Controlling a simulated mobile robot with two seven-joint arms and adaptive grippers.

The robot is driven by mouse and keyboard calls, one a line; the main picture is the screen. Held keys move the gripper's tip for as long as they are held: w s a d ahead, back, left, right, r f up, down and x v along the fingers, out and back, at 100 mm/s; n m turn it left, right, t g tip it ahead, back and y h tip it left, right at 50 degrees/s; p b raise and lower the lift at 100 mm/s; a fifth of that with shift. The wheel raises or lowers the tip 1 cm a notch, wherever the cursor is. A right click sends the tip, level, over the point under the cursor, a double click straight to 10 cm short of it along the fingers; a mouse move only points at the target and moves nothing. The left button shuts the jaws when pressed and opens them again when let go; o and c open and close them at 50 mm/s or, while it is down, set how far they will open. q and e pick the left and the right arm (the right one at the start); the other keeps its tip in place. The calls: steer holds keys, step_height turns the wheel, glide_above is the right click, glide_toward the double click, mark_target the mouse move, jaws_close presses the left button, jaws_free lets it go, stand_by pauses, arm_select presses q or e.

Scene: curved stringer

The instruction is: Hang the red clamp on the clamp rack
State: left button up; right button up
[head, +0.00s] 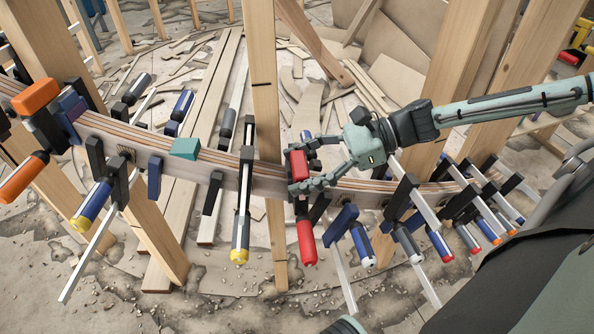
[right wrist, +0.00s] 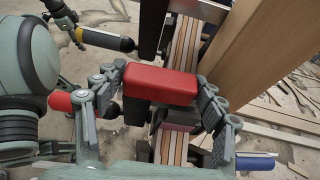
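The red clamp (head: 305,240) sits on the curved wooden stringer (head: 340,190), its red handle hanging down in front. Its red block end (right wrist: 160,84) lies across the stringer's top in the right wrist view. My right gripper (head: 298,163) reaches in from the right, with one finger at each end of the red block. In the right wrist view the fingers (right wrist: 163,88) appear to press against both ends. My left gripper is not in view. I cannot make out a clamp rack with certainty.
Several other clamps line the stringer, including a yellow-tipped one (head: 242,215) close on the left and a blue one (head: 341,224) close on the right. Wooden posts (head: 264,100) stand around the stringer. Yellow and red items (head: 572,55) show at the far right edge. Scrap wood litters the floor.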

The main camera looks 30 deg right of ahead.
steer(key=c, duration=1.2)
steer(key=shift+r, duration=0.1)
steer(key=shift+r, duration=0.1)
steer(key=shift+r, duration=0.65)
steer(key=r, duration=0.5)
steer(key=shift+s+d+r, duration=0.1)
steer(key=shift+d+r, duration=0.1)
steer(key=shift+d, duration=0.2)
arm_select(q)
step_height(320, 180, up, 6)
steer(key=b, duration=0.2)
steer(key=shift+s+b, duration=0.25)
steer(key=shift+b, duration=0.1)
arm_select(e)
steer(key=s+d, duration=0.4)
steer(key=d, duration=0.3)
steer(key=s+d, duration=0.4)
steer(key=d, duration=0.4)
steer(key=shift+d, duration=0.15)
